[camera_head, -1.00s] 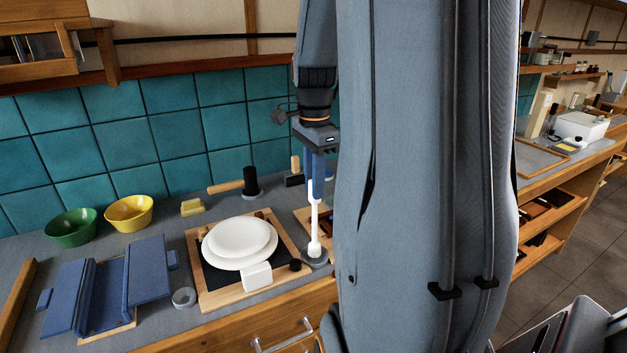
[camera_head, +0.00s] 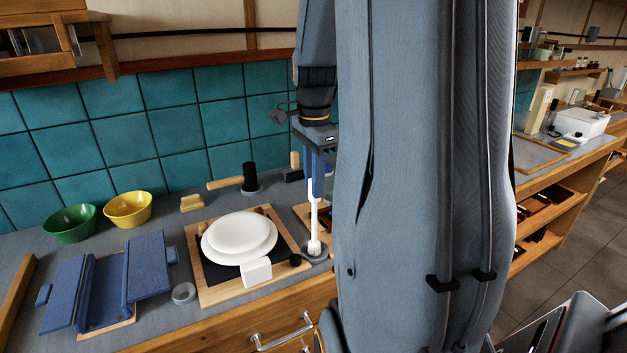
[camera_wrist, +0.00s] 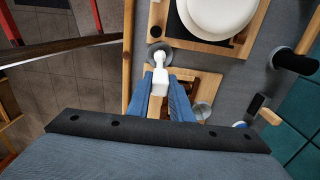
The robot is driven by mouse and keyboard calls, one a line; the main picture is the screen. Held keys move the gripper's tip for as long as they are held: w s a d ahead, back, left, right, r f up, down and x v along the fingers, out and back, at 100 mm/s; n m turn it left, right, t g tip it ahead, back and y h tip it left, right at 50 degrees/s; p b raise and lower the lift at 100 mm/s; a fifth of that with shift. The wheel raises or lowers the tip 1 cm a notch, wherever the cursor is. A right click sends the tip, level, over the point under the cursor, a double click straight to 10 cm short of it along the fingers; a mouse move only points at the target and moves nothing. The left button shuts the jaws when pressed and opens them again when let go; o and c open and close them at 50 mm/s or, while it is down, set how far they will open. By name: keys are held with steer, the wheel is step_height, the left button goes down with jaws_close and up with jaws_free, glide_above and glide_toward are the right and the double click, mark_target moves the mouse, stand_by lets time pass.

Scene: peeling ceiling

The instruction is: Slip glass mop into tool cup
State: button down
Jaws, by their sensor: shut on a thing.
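My gripper (camera_head: 316,190) points straight down with its blue fingers closed on the white glass mop (camera_head: 314,222). The mop hangs upright, its lower end at a round grey cup (camera_head: 325,256) on the counter, beside the wooden board. In the wrist view the fingers (camera_wrist: 170,98) flank the mop (camera_wrist: 159,82), and its far end overlaps the grey cup (camera_wrist: 150,50). This cup looks like the tool cup. I cannot tell how deep the mop's end sits in it. My arm hides the counter to the right.
White plates (camera_head: 238,235) lie on a wooden-framed board (camera_head: 209,293) left of the mop. A blue rack (camera_head: 100,290), green bowl (camera_head: 70,224) and yellow bowl (camera_head: 128,209) stand farther left. A dark upright cylinder (camera_head: 250,176) stands behind.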

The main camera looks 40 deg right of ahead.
steer(key=shift+f, duration=0.35)
steer(key=c, duration=1.5)
jaws_free()
steer(key=shift+r, duration=0.1)
step_height(320, 180, up, 7)
steer(key=shift+r+b, duration=0.1)
steer(key=shift+b, duration=1.1)
step_height(320, 180, up, 4)
steer(key=p, duration=0.3)
steer(key=shift+r+p, duration=0.25)
steer(key=shift+p, duration=0.05)
steer(key=shift+s+a, duration=0.1)
